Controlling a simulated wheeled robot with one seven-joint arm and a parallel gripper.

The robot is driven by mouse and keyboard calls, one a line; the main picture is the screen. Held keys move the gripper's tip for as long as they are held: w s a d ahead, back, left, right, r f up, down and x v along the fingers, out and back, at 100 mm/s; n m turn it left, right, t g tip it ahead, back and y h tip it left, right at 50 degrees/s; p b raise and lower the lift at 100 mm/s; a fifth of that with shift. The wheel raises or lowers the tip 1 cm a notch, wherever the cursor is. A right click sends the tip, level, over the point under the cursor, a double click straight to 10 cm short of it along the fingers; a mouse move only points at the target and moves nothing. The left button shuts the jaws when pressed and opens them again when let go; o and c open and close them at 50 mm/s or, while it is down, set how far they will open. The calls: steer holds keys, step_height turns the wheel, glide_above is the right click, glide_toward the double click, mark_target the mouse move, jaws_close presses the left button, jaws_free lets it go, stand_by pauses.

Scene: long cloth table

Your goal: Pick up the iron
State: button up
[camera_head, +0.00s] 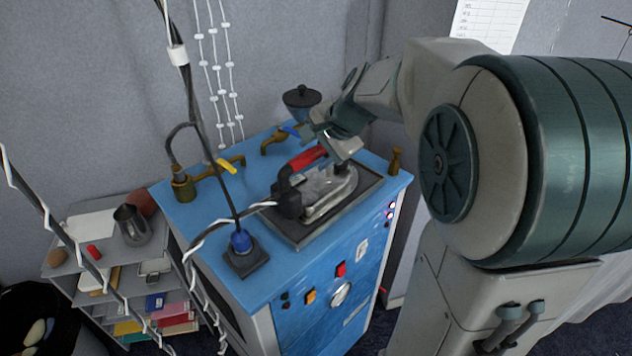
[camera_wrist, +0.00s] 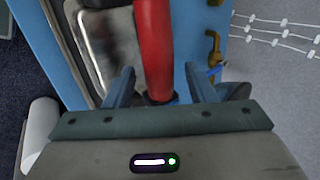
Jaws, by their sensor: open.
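The iron (camera_head: 328,190) has a silver body, a red handle (camera_head: 307,157) and a black rear part. It lies on a dark tray (camera_head: 361,206) on top of a blue machine. My gripper (camera_head: 339,146) is over the iron, close to the handle. In the wrist view my gripper (camera_wrist: 158,88) is open, with one finger on each side of the red handle (camera_wrist: 153,45). The handle shows between the fingers, with gaps to both. The iron's silver body (camera_wrist: 105,45) shows at the left. I cannot tell how deep the fingers reach.
The blue machine (camera_head: 205,213) has brass taps (camera_head: 183,188), a black funnel-like part (camera_head: 301,97) and a hanging cable with a blue-collared base (camera_head: 241,243). A white-wrapped cord (camera_head: 215,231) runs from the iron. A cluttered shelf (camera_head: 74,290) stands at the left.

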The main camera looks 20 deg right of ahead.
steer(key=shift+w+a+f, duration=0.2)
steer(key=shift+w+f, duration=0.05)
steer(key=shift+f, duration=0.3)
jaws_close()
steer(key=shift+w+r, duration=0.1)
steer(key=shift+r, duration=0.1)
steer(key=shift+r, duration=0.1)
